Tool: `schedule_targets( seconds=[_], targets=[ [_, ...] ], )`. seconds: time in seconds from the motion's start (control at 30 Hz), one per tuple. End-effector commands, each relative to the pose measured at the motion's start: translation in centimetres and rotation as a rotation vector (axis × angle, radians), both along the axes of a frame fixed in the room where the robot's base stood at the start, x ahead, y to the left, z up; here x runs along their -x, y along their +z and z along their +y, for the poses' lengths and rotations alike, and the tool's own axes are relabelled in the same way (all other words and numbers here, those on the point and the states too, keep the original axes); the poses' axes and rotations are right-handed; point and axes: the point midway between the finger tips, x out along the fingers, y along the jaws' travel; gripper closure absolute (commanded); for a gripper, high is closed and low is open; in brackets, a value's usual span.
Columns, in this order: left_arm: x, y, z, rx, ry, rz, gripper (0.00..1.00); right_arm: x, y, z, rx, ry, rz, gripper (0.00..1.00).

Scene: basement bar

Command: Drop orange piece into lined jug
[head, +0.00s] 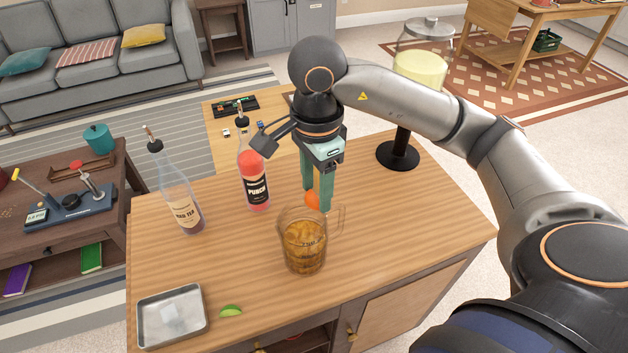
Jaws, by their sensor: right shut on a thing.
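A clear glass jug (303,247) with marked lines and a handle on its right stands upright on the wooden counter, holding amber liquid. My right gripper (319,200) points down just above and behind the jug's rim. Its green fingers are shut on a small orange piece (312,200), which shows at the fingertips, partly covered by a finger. I cannot tell whether the piece is directly over the jug's opening. My left gripper is not in view.
A bottle of red punch (254,180) and a bottle labelled as tea (182,200) stand left of the jug. A metal tray (172,343) and a green lime wedge (231,311) lie at the front left. A black stand (398,154) is at the back right. The counter's right side is clear.

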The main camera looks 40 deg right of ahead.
Motion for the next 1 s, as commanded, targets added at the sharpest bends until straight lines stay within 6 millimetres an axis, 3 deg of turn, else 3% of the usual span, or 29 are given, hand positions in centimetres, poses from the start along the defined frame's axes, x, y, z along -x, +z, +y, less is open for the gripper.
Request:
schedule_targets(
  seconds=[0.1, 0.3, 0.63, 0.67, 0.9, 1.0],
  targets=[
    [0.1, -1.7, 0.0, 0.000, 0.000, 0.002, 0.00, 0.0, -2.0, 0.0, -0.001, 0.002, 0.001, 0.97],
    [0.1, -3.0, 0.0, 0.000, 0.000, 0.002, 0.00, 0.0, -4.0, 0.0, 0.000, 0.003, 0.000, 0.97],
    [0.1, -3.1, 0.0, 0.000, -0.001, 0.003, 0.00, 0.0, -4.3, 0.0, 0.000, 0.003, 0.000, 0.97],
    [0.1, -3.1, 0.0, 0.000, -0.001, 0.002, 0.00, 0.0, -4.3, 0.0, 0.000, 0.003, 0.000, 0.45],
    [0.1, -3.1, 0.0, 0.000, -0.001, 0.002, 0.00, 0.0, -4.3, 0.0, 0.000, 0.003, 0.000, 0.18],
    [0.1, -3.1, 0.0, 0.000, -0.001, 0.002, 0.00, 0.0, -4.3, 0.0, 0.000, 0.003, 0.000, 0.11]
  ],
)
